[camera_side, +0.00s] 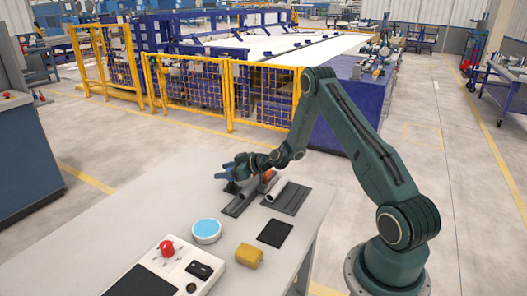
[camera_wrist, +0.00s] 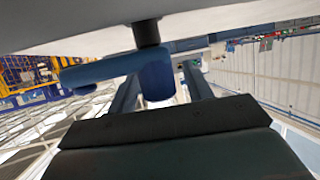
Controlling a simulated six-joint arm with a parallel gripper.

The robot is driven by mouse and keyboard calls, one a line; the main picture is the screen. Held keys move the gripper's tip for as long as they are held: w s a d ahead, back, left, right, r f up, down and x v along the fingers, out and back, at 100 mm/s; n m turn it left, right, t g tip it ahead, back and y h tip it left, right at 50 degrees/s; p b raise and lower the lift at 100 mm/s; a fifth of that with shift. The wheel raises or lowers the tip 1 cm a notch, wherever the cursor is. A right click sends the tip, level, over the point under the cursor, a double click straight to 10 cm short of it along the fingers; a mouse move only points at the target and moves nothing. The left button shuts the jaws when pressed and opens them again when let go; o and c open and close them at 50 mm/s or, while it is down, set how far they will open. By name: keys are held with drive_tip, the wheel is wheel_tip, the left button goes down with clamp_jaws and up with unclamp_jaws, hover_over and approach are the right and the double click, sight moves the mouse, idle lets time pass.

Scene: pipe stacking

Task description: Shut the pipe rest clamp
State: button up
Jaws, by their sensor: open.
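The pipe rest (camera_side: 240,203) is a dark flat base on the grey table, partly hidden by my gripper (camera_side: 230,170). A blue part, apparently the clamp (camera_side: 221,175), shows at the gripper's end. In the wrist view, a blue bar (camera_wrist: 98,72) with a blue cylinder (camera_wrist: 157,76) hangs from a dark post. My gripper (camera_wrist: 160,80) is open, and its two fingers stand on either side of the blue cylinder. I cannot tell whether they touch it, nor the clamp's exact angle. A light grey pipe (camera_side: 277,189) lies on a second dark base (camera_side: 290,200).
An orange-red part (camera_side: 267,175) sits beside the gripper. Nearer on the table (camera_side: 190,180) are a round blue-topped dish (camera_side: 206,230), a yellow block (camera_side: 249,255), a dark square pad (camera_side: 275,234) and a control panel with a red button (camera_side: 167,247). The table's left part is clear.

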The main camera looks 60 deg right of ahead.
clamp_jaws()
